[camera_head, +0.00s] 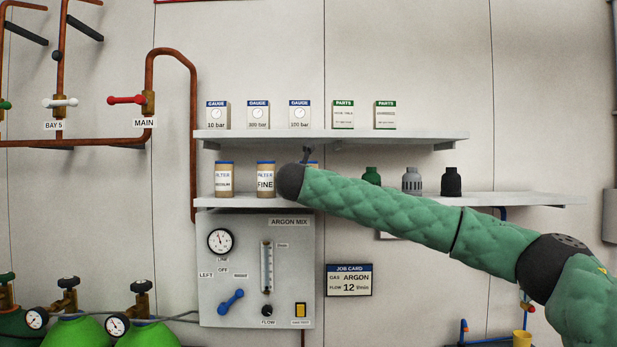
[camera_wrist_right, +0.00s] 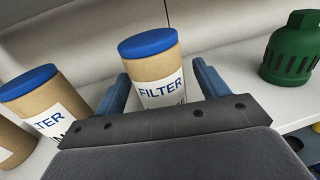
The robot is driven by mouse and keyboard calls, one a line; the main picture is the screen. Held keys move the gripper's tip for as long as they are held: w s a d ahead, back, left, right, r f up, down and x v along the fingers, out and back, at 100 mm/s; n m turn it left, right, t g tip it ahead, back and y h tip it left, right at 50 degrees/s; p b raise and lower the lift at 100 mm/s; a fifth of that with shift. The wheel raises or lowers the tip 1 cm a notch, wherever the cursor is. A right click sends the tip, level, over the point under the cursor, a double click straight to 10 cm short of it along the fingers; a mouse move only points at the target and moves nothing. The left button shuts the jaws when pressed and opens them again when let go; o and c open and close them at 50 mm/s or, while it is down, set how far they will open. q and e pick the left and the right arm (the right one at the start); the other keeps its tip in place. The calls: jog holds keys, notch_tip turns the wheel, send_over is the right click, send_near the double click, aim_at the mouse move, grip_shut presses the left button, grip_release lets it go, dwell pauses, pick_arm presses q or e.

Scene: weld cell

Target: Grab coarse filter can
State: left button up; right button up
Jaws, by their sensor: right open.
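Tan filter cans with blue lids stand on the lower shelf. The medium can (camera_head: 222,179) and the fine can (camera_head: 265,180) are readable in the head view. A third can (camera_head: 313,164) is mostly hidden behind my right arm. In the right wrist view, a can (camera_wrist_right: 150,62) labelled FILTER stands upright between the two blue fingers of my right gripper (camera_wrist_right: 160,72). Its lower label word is covered, so I cannot read the grade. The fingers are open, one on each side; whether they touch it is unclear. My left gripper is out of view.
More cans (camera_wrist_right: 42,97) stand to the left of the gripper. A green nozzle-like part (camera_wrist_right: 290,48) stands to the right, with grey (camera_head: 412,181) and black (camera_head: 451,182) ones further right. The upper shelf (camera_head: 330,135) with small boxes overhangs the cans.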

jog(key=shift+w, duration=0.15)
jog(key=c, duration=1.1)
